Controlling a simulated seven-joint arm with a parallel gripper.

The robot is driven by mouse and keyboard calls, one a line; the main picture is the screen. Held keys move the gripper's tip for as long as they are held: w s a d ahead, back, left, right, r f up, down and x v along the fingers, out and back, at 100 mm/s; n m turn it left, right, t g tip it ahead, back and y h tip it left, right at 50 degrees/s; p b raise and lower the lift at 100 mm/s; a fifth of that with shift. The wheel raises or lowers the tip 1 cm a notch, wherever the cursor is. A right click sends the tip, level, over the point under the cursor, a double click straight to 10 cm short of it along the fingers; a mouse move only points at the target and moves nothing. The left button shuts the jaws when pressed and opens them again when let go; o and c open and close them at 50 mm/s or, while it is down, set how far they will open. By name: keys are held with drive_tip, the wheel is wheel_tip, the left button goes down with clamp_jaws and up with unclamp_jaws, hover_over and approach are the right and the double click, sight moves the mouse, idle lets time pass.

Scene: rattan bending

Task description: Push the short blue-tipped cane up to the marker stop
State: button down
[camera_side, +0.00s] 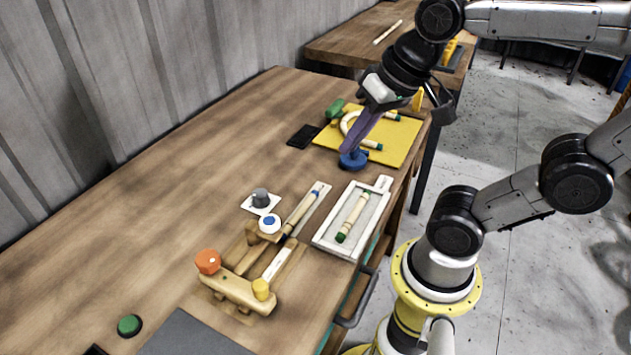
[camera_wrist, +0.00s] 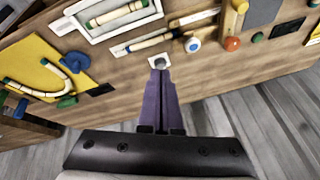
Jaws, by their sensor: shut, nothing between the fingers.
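I cannot tell which part of the jig is the marker stop. My gripper (camera_side: 346,150), with long purple fingers, is shut and empty. In the side view it is beyond the cane, near the yellow mat, apart from the cane. The closed fingers also show in the wrist view (camera_wrist: 159,74).
A white tray (camera_side: 321,240) with a green-tipped cane is beside the strip. A grey knob (camera_side: 260,196), a white-and-blue button (camera_side: 269,224) and an orange knob (camera_side: 208,261) stand near the jig. The yellow mat (camera_side: 398,145) holds a curved cane.

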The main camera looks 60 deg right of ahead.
sight(289, 222)
drive_tip(key=w+d+f+m+g+y, duration=0.2)
drive_tip(key=w+d+f+m+g, duration=0.35)
drive_tip(key=w+d+m, duration=0.7)
drive_tip(key=d+f, duration=0.6)
drive_tip(key=f, duration=0.1)
drive_tip(key=shift+m, duration=0.45)
drive_tip(key=x, duration=0.9)
drive_tip(key=shift+a, duration=0.3)
drive_tip(key=a, duration=0.3)
drive_tip(key=shift+f, duration=0.15)
drive_tip(key=shift+a, duration=0.55)
drive_tip(key=a, duration=1.3)
drive_tip(key=shift+a, duration=0.1)
